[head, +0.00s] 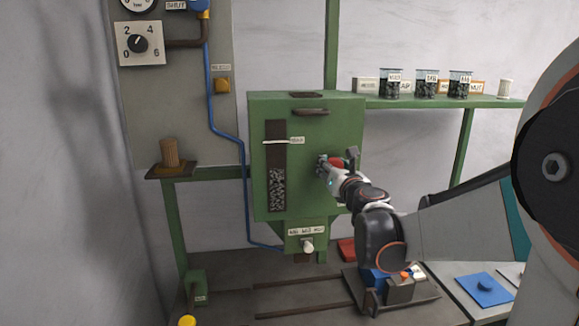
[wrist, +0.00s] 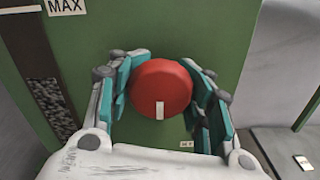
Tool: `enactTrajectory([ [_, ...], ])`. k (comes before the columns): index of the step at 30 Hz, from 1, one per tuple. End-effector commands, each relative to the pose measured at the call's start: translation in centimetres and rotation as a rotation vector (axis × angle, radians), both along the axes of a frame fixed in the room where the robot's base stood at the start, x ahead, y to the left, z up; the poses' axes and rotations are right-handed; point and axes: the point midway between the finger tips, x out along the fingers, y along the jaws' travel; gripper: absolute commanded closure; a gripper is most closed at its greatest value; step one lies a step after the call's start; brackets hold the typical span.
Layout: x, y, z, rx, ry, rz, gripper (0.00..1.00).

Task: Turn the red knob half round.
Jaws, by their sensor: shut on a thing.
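The red knob (wrist: 161,88) is round, with a white mark on its face pointing down in the wrist view. It is on the front of a green machine box (head: 308,190). In the head view the knob (head: 337,163) shows only partly, behind my gripper (head: 330,170). In the wrist view my gripper (wrist: 162,100) has its teal-padded fingers on the left and right sides of the knob, shut on it. A small label (wrist: 186,143) sits below the knob to the right; its text is too small to read surely.
The box has a dark level window (head: 276,170) with a MAX label. Below it is a pale knob (head: 307,246). A shelf with jars (head: 427,85) stands behind to the right. A grey dial panel (head: 138,44) is at upper left. A blue pipe (head: 212,120) runs down left of the box.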

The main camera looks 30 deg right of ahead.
Motion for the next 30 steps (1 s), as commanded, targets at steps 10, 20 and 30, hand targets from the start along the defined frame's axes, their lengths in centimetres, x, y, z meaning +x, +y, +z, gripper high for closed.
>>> enactTrajectory([
  [10, -0.04, 0.04, -0.07, 0.0, 0.0, 0.0, 0.32],
  [20, -0.01, 0.01, -0.02, 0.02, -0.007, 0.0, 0.32],
  [30, 0.01, 0.02, 0.03, 0.294, -0.096, 0.0, 0.32],
])
